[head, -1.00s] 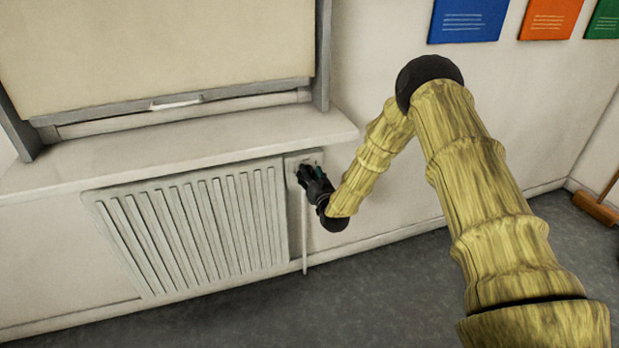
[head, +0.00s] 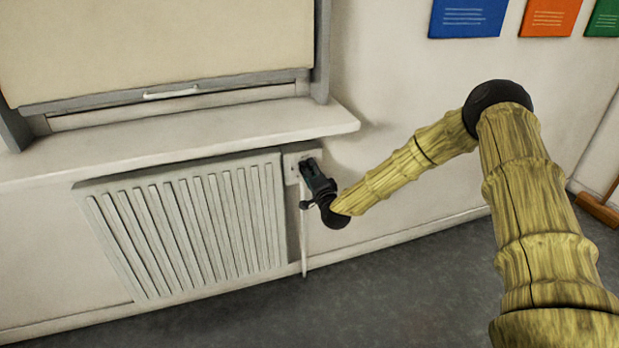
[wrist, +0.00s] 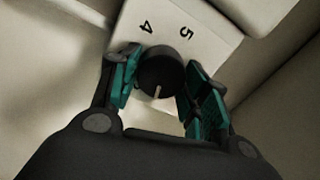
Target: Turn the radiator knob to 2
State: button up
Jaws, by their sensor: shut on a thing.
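The radiator knob (wrist: 160,72) is round and black with a pale pointer line, and sits on a white plate (wrist: 172,28). The line points to the bottom of the wrist view, away from the figures 4 and 5, which show tilted on the plate. Other figures are hidden. My gripper (head: 307,168) is at the plate beside the radiator in the head view. It is shut on the knob, with a green-padded finger on each side in the wrist view. The gripper hides the knob in the head view.
The white ribbed radiator (head: 190,225) is left of my gripper. The window sill (head: 200,140) juts out just above it. A thin pale pipe (head: 304,245) runs down to the floor.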

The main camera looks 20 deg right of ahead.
jog(key=shift+d+f+m+b, duration=0.1)
jog(key=shift+f+m+b, duration=0.05)
jog(key=shift+m+b, duration=1.3)
jog(key=shift+f+m+b, duration=0.1)
jog(key=shift+m+b, duration=0.8)
jog(key=shift+m, duration=0.95)
jog(key=o, duration=1)
jog(key=shift+s, duration=0.1)
jog(key=s, duration=1.1)
jog(key=shift+s+d, duration=0.1)
jog(key=shift+s, duration=0.3)
